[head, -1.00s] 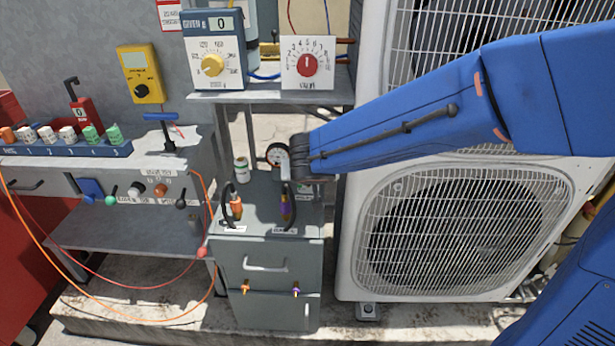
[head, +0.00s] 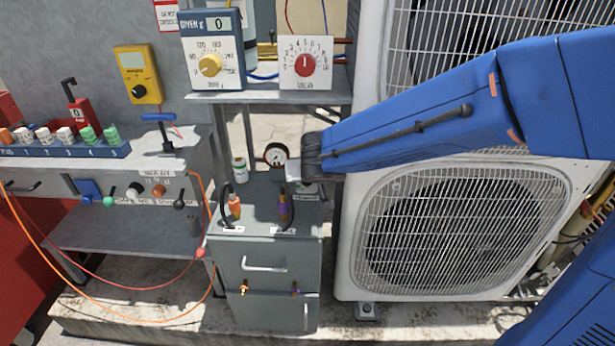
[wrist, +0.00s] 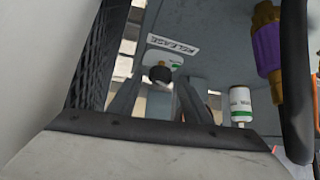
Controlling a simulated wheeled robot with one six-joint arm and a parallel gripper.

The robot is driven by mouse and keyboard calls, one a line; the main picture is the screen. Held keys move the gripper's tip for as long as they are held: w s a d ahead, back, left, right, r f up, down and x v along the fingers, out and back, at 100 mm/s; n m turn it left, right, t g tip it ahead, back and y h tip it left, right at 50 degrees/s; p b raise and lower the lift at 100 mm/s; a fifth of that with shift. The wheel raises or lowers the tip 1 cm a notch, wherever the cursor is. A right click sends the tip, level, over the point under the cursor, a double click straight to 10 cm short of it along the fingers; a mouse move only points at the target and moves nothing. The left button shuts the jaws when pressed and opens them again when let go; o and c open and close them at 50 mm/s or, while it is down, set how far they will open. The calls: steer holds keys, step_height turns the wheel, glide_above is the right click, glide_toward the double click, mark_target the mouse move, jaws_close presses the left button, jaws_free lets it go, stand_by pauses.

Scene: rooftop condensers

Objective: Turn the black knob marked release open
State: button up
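The black knob (wrist: 160,74) shows in the wrist view on the grey cabinet top, beside a white label reading RELEASE (wrist: 173,45). A small white and green patch lies next to it. My gripper (wrist: 157,105) shows in the wrist view as two grey fingers spread apart, with the knob seen beyond the gap between them. The fingers appear open and empty, and I see no contact with the knob. In the head view my gripper (head: 308,172) is over the right rear of the cabinet top (head: 262,190), where the knob cannot be made out.
A round gauge (head: 275,154) and a white bottle (head: 239,170) stand left of my gripper. Orange (head: 234,206) and purple (head: 283,207) fittings with black hoses stand on the cabinet front. A shelf (head: 270,97) hangs above; a condenser (head: 455,225) stands close on the right.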

steer(key=v, duration=1.7)
steer(key=shift+s, duration=0.2)
steer(key=shift+w+r, duration=0.1)
